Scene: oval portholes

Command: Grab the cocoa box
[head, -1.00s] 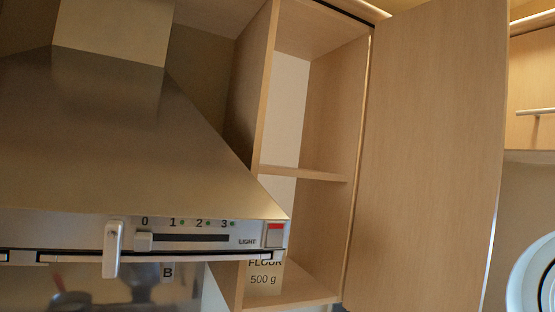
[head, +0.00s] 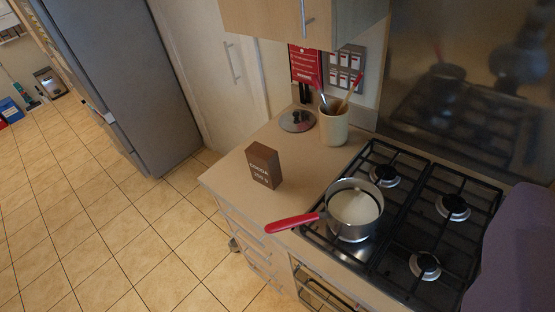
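A small brown cocoa box (head: 263,165) stands upright on the beige counter (head: 225,176), left of the stove. Pale lettering shows on its front face. Nothing touches it in this view. My gripper's fingers do not show in the head view, so I cannot see where they are relative to the box.
A pot (head: 354,207) with a red handle (head: 291,223) sits on the gas hob (head: 400,215), its handle reaching over the counter near the box. Behind stand a utensil crock (head: 333,125) and a round metal lid (head: 297,121). A cabinet (head: 262,22) hangs above. Tiled floor (head: 90,220) lies open at left.

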